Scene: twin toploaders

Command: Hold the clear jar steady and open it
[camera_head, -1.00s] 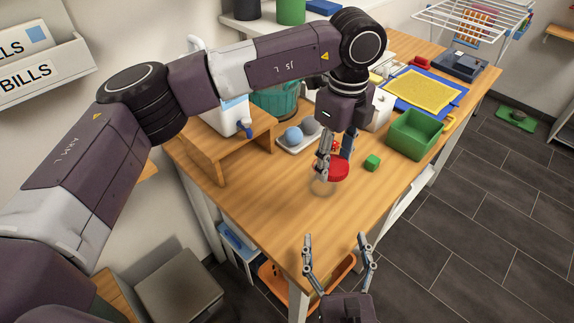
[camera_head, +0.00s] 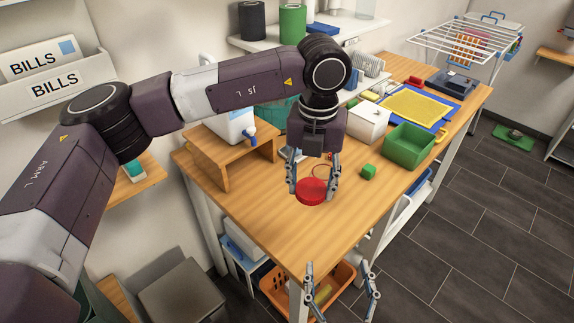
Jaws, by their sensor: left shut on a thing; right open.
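The clear jar (camera_head: 321,171) is between the fingers of my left gripper (camera_head: 312,188). Its glass is hard to make out, with only a faint round outline showing behind the lid. The red lid (camera_head: 312,192) is at the near end, facing my camera. My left gripper is shut on the jar, one finger on each side, over the near part of the table; whether the jar touches the tabletop I cannot tell. My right gripper (camera_head: 338,268) is open and empty at the bottom of the view, apart from the lid and nearer to me.
The wooden table (camera_head: 275,222) is bare around the jar. A green cube (camera_head: 368,172) and green bin (camera_head: 410,144) stand to the right. A small wooden riser (camera_head: 222,160) with a white dispenser (camera_head: 232,127) is at left. An orange basket (camera_head: 285,285) sits below.

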